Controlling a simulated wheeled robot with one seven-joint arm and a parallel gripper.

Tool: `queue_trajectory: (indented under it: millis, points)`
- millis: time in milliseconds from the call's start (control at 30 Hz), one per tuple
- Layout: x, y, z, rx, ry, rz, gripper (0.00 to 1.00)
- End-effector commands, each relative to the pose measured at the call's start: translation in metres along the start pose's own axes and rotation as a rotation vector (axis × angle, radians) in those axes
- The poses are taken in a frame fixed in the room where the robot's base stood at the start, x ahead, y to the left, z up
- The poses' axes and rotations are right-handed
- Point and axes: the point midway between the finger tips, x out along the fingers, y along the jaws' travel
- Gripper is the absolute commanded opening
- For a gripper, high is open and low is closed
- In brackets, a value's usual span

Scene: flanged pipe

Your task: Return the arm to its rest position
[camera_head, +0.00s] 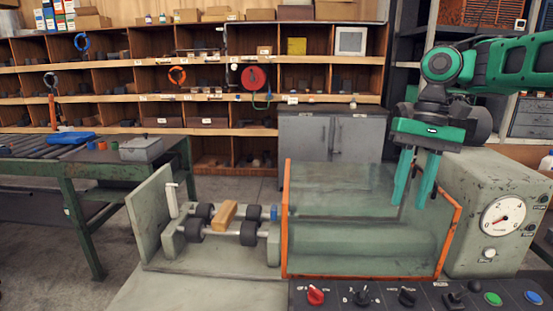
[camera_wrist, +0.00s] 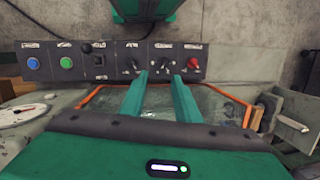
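My gripper (camera_head: 410,204) points down at the right, above and in front of the orange-framed clear guard (camera_head: 284,220) of the machine. Its two green fingers are apart with nothing between them. The wrist view also shows the two fingers (camera_wrist: 159,77) apart and empty, over the guard and facing the control panel (camera_wrist: 110,62). The panel has a red knob (camera_head: 316,295), dark knobs and green and blue buttons. I cannot make out a flanged pipe. Left of the guard, dark rollers (camera_head: 204,212) stand with a tan block (camera_head: 223,214) between them.
A grey gauge box (camera_head: 465,185) stands close to the right of my gripper. A green-framed bench (camera_head: 75,170) with a grey box (camera_head: 142,149) is at left. Wooden shelves (camera_head: 200,60) and a grey cabinet (camera_head: 335,138) stand behind. Some floor is open between bench and machine.

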Motion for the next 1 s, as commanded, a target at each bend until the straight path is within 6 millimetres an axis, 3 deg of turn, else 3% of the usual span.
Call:
queue_trajectory:
  millis: [133, 267, 467, 800, 1000]
  points:
    - [0.036, 0.004, 0.016, 0.076, -0.013, 0.027, 0.29]
    - [0.062, 0.023, 0.032, 0.153, 0.012, 0.043, 0.29]
    - [0.094, 0.070, 0.065, 0.255, 0.086, 0.061, 0.29]
    - [0.153, 0.161, 0.142, 0.355, 0.193, 0.076, 0.29]
    - [0.176, 0.188, 0.168, 0.370, 0.204, 0.080, 0.29]
